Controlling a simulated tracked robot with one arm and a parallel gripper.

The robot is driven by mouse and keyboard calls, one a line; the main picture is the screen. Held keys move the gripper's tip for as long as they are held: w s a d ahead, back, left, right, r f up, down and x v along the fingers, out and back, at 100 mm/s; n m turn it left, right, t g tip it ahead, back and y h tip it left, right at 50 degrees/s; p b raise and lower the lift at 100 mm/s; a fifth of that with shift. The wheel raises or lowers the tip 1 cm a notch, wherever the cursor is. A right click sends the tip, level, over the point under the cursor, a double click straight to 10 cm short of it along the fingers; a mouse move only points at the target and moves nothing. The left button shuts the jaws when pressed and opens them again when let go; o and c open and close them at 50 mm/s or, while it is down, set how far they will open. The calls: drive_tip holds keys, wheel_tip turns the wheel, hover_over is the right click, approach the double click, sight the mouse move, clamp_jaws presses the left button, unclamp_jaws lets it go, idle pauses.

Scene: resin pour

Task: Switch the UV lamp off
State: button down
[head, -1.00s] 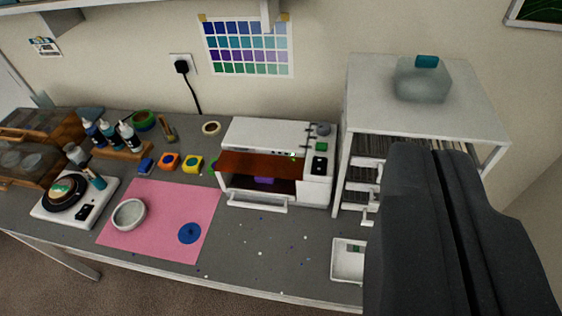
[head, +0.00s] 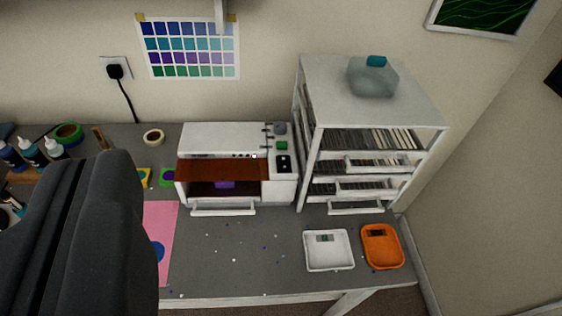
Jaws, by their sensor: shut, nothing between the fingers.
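The UV lamp (head: 222,136) is a white box on the grey bench, with a reddish-brown front shield and an open front. Something purple (head: 225,184) shows inside it. My gripper (head: 108,160) is large and dark at the lower left of the picture. It is shut and empty, to the left of the lamp in view, and not seen touching it. It hides part of the bench.
A white rack (head: 375,105) with drawers stands right of the lamp, with a clear container (head: 372,80) on top. Bottles (head: 32,152) stand at left. The bench before the lamp is mostly clear.

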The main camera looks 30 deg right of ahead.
drive_tip(key=w+d+f+m+h, duration=0.1)
drive_tip(key=w+d+f, duration=0.3)
drive_tip(key=w+f, duration=0.5)
drive_tip(key=w+d+f+h, duration=0.1)
drive_tip(key=w+d+f, duration=0.3)
drive_tip(key=w+f, duration=0.45)
drive_tip(key=w+d+f+h, duration=0.1)
drive_tip(key=w+d+f, duration=0.1)
drive_tip(key=f, duration=0.5)
drive_tip(key=w+d+f+m, duration=0.1)
drive_tip(key=w+d+f, duration=0.1)
drive_tip(key=d+f, duration=0.3)
drive_tip(key=w+d+f+m+h, duration=0.1)
drive_tip(key=d+f, duration=0.3)
drive_tip(key=f, duration=0.5)
drive_tip(key=shift+w+d+t+h+b, duration=0.3)
drive_tip(key=shift+w+t+b, duration=0.15)
drive_tip(key=shift+w, duration=0.35)
drive_tip(key=shift+w+f, duration=0.1)
